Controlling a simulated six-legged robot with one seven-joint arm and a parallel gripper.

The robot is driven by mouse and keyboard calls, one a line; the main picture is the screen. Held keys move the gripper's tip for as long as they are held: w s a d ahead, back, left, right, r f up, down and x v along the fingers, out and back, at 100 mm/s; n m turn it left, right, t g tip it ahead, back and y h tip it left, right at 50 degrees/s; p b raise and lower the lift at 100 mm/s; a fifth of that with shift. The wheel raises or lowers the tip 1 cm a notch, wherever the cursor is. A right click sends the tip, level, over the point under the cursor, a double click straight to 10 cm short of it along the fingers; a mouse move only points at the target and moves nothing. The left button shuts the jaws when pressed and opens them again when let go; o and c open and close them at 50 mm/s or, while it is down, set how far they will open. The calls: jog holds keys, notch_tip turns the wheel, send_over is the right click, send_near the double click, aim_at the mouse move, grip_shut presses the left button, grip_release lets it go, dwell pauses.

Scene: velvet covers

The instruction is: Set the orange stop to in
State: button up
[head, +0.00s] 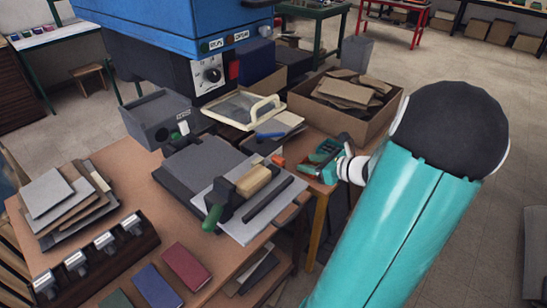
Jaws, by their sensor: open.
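A small orange piece (278,160), which looks like the orange stop, sits at the right side of the work table, just behind the grey plate. It is too small to tell how it is set. My gripper (313,162) is to the right of the orange piece, apart from it in the picture. Its teal and dark jaws are open, with nothing visible between them. A little orange also shows by the jaws; I cannot tell what it belongs to. My teal arm covers the right middle of the view.
Behind are a cream-handled frame (240,106), a blue machine (180,30) and a box of brown scraps (345,105). Several coloured covers (186,264) lie in front.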

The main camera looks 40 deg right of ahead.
aim_at(280, 159)
jog(key=x, duration=1.3)
jog(key=shift+d+f, duration=0.1)
jog(key=shift+f, duration=0.1)
grip_shut()
